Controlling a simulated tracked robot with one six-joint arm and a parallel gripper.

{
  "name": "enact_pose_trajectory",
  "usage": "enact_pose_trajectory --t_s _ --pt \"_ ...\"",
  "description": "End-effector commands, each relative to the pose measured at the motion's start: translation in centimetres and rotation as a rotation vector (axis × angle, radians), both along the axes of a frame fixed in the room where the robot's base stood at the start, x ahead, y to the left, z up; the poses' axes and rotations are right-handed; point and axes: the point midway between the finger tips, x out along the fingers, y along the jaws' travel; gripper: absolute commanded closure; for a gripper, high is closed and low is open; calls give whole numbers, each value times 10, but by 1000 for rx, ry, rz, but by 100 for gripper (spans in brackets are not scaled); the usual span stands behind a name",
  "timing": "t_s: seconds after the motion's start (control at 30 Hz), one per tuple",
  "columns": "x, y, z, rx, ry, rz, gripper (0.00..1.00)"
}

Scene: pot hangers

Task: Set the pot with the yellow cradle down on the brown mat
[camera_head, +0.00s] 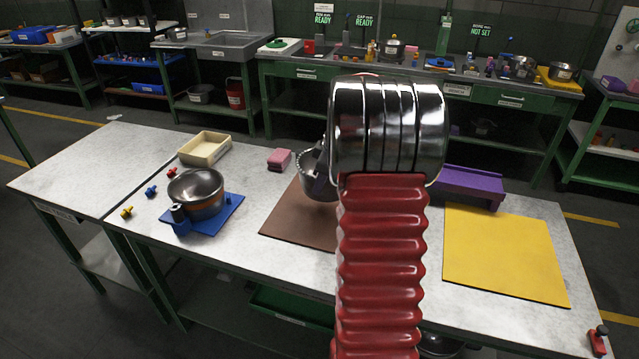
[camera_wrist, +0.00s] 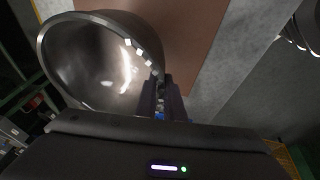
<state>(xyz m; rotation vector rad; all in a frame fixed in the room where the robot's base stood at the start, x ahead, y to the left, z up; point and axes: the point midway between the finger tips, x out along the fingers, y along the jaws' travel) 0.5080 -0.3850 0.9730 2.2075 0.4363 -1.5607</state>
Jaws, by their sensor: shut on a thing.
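A shiny metal pot (camera_wrist: 95,65) fills the left of the wrist view, its mouth open to the camera. My gripper (camera_wrist: 161,88) is shut on its rim side. In the head view the pot (camera_head: 309,181) shows only partly, behind my arm, above or at the far part of the brown mat. I cannot tell whether it touches. No yellow cradle shows on it. The brown mat (camera_head: 292,222) lies flat mid-table, its right part hidden by my arm. It also shows in the wrist view (camera_wrist: 205,25). My gripper is mostly hidden in the head view.
Another pot (camera_head: 196,190) with an orange band stands on a blue mat (camera_head: 232,204) at left. A cream tray (camera_head: 205,148), pink sponge (camera_head: 279,158) and several small pegs lie nearby. A purple stand (camera_head: 470,184) and yellow mat (camera_head: 505,250) are at right.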

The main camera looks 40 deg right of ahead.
Motion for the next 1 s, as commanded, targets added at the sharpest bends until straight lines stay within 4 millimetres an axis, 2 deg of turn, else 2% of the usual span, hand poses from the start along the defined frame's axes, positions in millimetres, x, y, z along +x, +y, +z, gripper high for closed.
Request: enact_pose_trajectory --t_s 0.4,1.0 --pt "-4 -4 2 -3 -3 -10 100" --pt "-4 -4 -33 -1 -2 -9 100"
